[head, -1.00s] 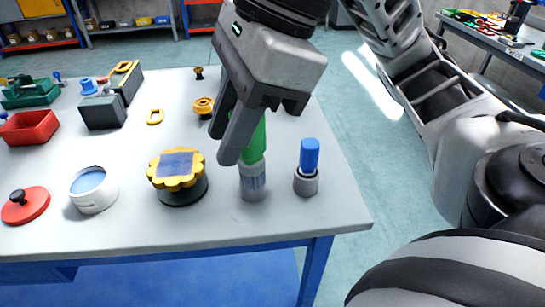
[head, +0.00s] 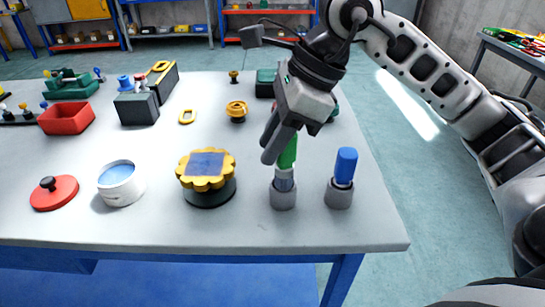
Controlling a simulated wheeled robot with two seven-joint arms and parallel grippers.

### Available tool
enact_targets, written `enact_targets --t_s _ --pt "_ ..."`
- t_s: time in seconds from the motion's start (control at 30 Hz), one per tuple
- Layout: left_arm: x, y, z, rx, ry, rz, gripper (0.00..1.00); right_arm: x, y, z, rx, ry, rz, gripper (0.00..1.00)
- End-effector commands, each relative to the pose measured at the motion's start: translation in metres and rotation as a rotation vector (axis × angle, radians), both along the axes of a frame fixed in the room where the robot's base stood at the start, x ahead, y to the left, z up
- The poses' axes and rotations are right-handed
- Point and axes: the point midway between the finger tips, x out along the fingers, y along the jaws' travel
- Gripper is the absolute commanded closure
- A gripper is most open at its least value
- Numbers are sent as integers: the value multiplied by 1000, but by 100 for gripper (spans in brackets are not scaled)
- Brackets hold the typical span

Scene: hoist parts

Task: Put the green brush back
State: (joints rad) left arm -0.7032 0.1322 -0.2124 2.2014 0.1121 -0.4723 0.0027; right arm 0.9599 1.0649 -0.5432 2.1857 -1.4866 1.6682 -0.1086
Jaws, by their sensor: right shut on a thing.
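My right gripper (head: 284,145) is shut on the green brush (head: 288,155), which is upright with its bristles down. The pale ferrule and bristles (head: 284,178) show just above a grey cup (head: 283,197) near the table's front right. The bristle tips meet the cup's rim in the picture; I cannot tell how far inside they are. A blue brush (head: 346,165) stands handle up in a similar grey cup (head: 339,195) to the right. My left gripper is not in view.
On the table (head: 240,232), a yellow flower-shaped knob on a dark base (head: 207,178) stands left of the cups. Farther left are a white tin (head: 121,184) and a red lid (head: 54,193). The table's right edge is close to the blue brush.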

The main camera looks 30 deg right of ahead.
Motion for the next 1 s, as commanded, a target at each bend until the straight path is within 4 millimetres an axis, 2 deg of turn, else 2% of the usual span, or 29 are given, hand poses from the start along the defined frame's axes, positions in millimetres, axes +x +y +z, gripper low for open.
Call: enact_targets --t_s 0.13,0.3,0.77,0.8,0.83,1.0 --pt "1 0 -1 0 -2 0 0 9 -5 -14 -1 5 -4 100" --pt "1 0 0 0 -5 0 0 8 -4 -38 -1 4 -1 100" --pt "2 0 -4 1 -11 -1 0 8 -4 -47 0 -1 0 100" --pt "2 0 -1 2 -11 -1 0 8 -4 -45 0 -1 0 63" --pt "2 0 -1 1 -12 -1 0 8 -4 -44 0 0 -1 54" --pt "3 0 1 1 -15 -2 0 8 -4 -44 0 0 -1 52"
